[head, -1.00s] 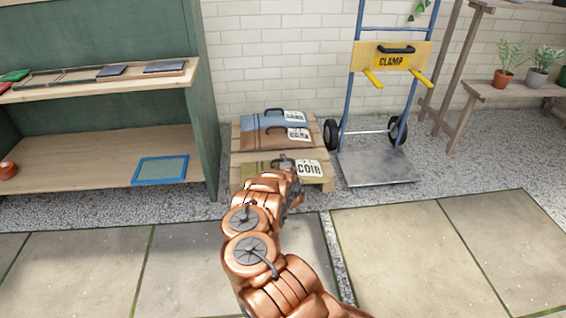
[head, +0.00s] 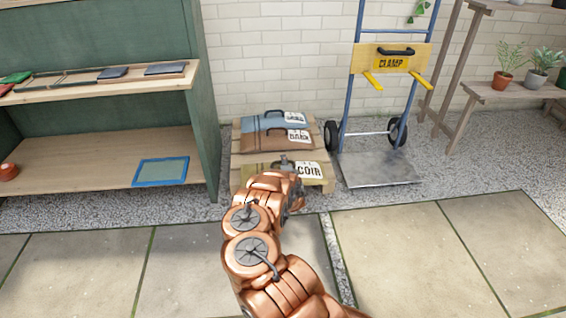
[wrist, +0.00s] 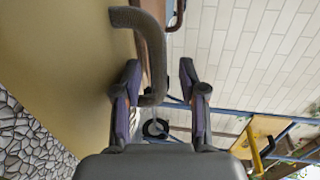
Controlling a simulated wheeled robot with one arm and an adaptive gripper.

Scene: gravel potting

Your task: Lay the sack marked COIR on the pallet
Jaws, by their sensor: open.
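The olive-tan sack marked COIR (head: 312,171) lies on the front part of the wooden pallet (head: 237,158), its white label facing up. My arm hides part of its front and left. In the wrist view its tan side (wrist: 75,55) fills the left, with a dark curved handle (wrist: 152,45) standing out from it. My gripper (wrist: 159,73) is open. The handle's lower end shows between the two fingers, which look apart from it. In the head view my wrist covers most of the gripper.
A brown sack (head: 268,138) and a blue-grey sack (head: 262,123) lie behind on the pallet. A blue hand truck (head: 378,168) marked CLAMP stands close to the right. A green shelf unit (head: 207,100) stands left. Paving in front is clear.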

